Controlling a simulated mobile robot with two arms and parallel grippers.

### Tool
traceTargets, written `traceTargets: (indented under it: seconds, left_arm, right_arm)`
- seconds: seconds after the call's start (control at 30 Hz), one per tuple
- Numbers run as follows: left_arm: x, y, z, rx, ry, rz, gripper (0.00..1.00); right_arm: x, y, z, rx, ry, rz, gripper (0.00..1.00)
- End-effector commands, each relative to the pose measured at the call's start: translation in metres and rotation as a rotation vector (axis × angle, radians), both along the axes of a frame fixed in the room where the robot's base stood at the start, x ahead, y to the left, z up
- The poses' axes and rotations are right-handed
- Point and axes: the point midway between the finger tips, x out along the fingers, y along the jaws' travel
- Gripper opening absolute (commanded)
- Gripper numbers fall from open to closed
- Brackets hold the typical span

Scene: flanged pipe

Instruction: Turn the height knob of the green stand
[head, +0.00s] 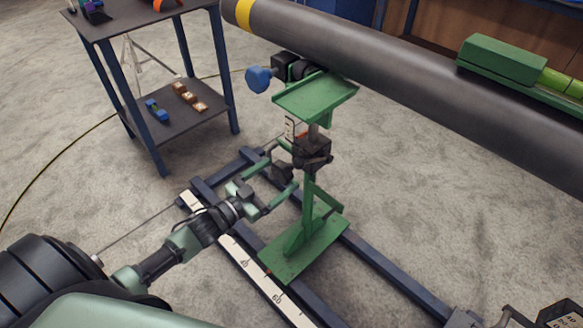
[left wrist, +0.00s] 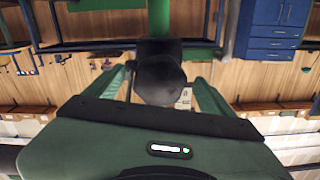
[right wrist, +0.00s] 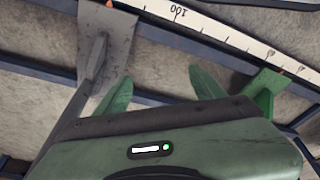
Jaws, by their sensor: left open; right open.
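The green stand (head: 306,215) stands upright on the floor rails, its tilted top plate (head: 315,96) below the dark pipe (head: 400,75). A dark height knob (head: 281,172) sticks out from the black collar (head: 314,152) on its post. My left gripper (head: 279,166) is open, with its fingers on either side of the knob. In the left wrist view the round black knob (left wrist: 160,80) sits between the two green fingers; contact cannot be told. My right gripper (right wrist: 162,85) is open and empty, above the rails near a grey stand (right wrist: 108,45).
A dark shelf table (head: 180,108) with small blocks stands at the left. A blue knob (head: 258,79) sits by the top plate. A white scale (head: 250,266) runs along the rails (head: 375,262). Concrete floor is clear right of the stand.

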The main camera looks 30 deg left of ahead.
Motion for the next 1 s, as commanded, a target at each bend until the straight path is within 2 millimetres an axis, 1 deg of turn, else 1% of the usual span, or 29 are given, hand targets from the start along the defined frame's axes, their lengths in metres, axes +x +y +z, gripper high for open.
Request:
traceTargets:
  seconds: [0.03, 0.1, 0.3, 0.47, 0.7, 0.73, 0.77, 0.8, 0.87, 0.9, 0.93, 1.0]
  left_arm:
    - [0.010, -0.003, 0.001, 0.000, -0.005, -0.001, 0.84]
    - [0.021, -0.007, 0.000, 0.001, -0.005, 0.000, 0.84]
    - [0.047, -0.016, 0.000, 0.002, -0.003, 0.001, 0.84]
    - [0.055, -0.019, 0.000, 0.004, -0.003, 0.000, 0.84]
    - [0.056, -0.020, 0.000, 0.003, -0.002, 0.000, 0.84]
    - [0.056, -0.020, 0.000, 0.003, -0.002, 0.000, 0.78]
    - [0.056, -0.020, 0.000, 0.003, -0.002, 0.000, 0.70]
    - [0.056, -0.020, 0.000, 0.003, -0.002, 0.000, 0.59]
    - [0.056, -0.020, 0.000, 0.003, -0.002, 0.000, 0.42]
    - [0.056, -0.020, 0.000, 0.003, -0.002, 0.000, 0.31]
    - [0.056, -0.020, 0.000, 0.003, -0.002, 0.000, 0.23]
    - [0.056, -0.020, 0.000, 0.004, -0.003, 0.000, 0.21]
  right_arm:
    - [0.003, -0.001, 0.009, -0.001, -0.015, 0.000, 0.69]
    - [0.004, -0.001, 0.016, 0.000, -0.020, 0.000, 0.69]
    - [0.005, 0.000, 0.033, 0.002, -0.030, -0.002, 0.69]
    - [0.005, 0.000, 0.039, 0.002, -0.032, -0.003, 0.69]
    - [0.005, 0.000, 0.040, 0.003, -0.033, -0.003, 0.69]
    - [0.005, 0.000, 0.040, 0.003, -0.033, -0.003, 0.69]
    - [0.005, 0.000, 0.040, 0.003, -0.033, -0.003, 0.69]
    - [0.005, 0.000, 0.040, 0.003, -0.033, -0.003, 0.69]
    - [0.005, 0.000, 0.040, 0.003, -0.033, -0.003, 0.69]
    - [0.005, 0.000, 0.040, 0.003, -0.033, -0.003, 0.69]
    - [0.005, 0.000, 0.040, 0.003, -0.033, -0.004, 0.69]
    - [0.005, 0.000, 0.040, 0.003, -0.033, -0.004, 0.69]
